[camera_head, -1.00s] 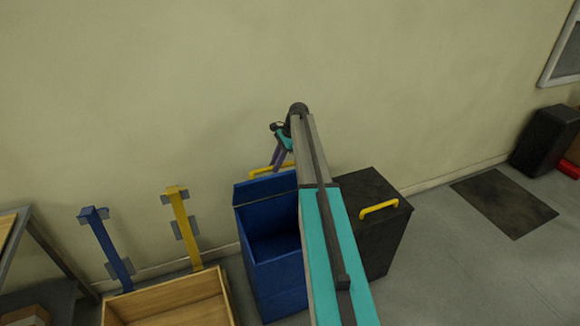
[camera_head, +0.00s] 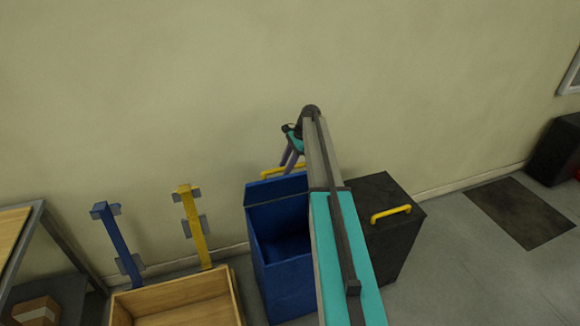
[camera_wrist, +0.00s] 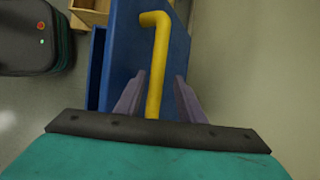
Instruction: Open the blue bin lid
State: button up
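The blue bin (camera_head: 285,285) stands on the floor against the wall. Its lid (camera_head: 276,190) is raised at the back, and the bin's dark inside shows in front of it. The lid's yellow handle (camera_head: 283,172) is on the far side of the lid, close to the wall. My gripper (camera_head: 291,164) is at this handle. In the wrist view the yellow handle (camera_wrist: 155,65) runs between the two purple fingers of my gripper (camera_wrist: 159,90), with a gap visible on both sides. The fingers look open. My arm hides the bin's right side.
A black bin (camera_head: 385,235) with a yellow handle stands right of the blue bin. A wooden box (camera_head: 180,292) and blue and yellow posts are to the left, by a table (camera_head: 14,232). A dark mat (camera_head: 515,212) lies on the right floor. The wall is close behind.

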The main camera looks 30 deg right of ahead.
jog(key=b+v, duration=0.4)
jog(key=v, duration=0.9)
jog(key=shift+s+r, duration=0.3)
jog(key=shift+r, duration=0.05)
